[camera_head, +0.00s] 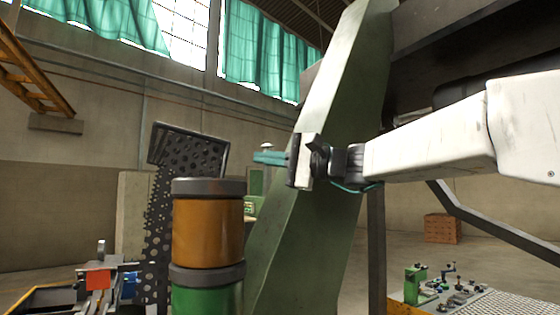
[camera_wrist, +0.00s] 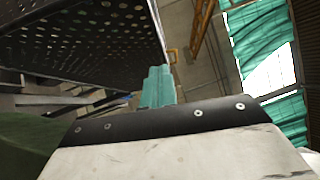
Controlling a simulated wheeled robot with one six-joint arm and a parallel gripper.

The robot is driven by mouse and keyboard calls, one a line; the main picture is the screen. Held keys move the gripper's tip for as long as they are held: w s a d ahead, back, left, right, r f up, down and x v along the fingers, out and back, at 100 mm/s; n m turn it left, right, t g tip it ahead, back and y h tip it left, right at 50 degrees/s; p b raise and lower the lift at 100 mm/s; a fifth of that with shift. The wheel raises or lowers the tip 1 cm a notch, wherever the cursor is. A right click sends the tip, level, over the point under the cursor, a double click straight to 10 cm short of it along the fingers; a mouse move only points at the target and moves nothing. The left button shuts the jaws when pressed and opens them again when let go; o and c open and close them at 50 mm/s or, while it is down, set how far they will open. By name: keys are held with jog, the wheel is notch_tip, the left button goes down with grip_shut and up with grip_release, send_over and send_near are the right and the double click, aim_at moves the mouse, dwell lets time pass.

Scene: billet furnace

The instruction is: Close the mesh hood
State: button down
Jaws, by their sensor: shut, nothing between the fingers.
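The mesh hood (camera_head: 188,150) is a dark perforated metal cover at left centre of the head view. Its top part is tilted up, and a perforated side hangs down behind an orange and green cylinder stack. In the wrist view the hood (camera_wrist: 80,35) fills the upper left, with its solid edge running beside my fingers. My gripper (camera_head: 262,157) has teal fingers, shut and empty, pointing left toward the hood. In the head view a gap shows between the fingertips and the hood. In the wrist view the fingers (camera_wrist: 157,88) appear close to the hood's edge; contact cannot be told.
The orange and green cylinder stack (camera_head: 208,228) stands in front of the hood. A large green slanted beam (camera_head: 335,130) rises behind my gripper. Machinery with a red block (camera_head: 98,279) is at lower left. A workbench with fittings (camera_head: 450,290) is at lower right.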

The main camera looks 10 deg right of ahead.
jog(key=a+r, duration=0.1)
jog(key=a, duration=0.6)
jog(key=shift+w+a, duration=0.2)
jog(key=shift+w, duration=0.25)
jog(key=shift+r, duration=0.1)
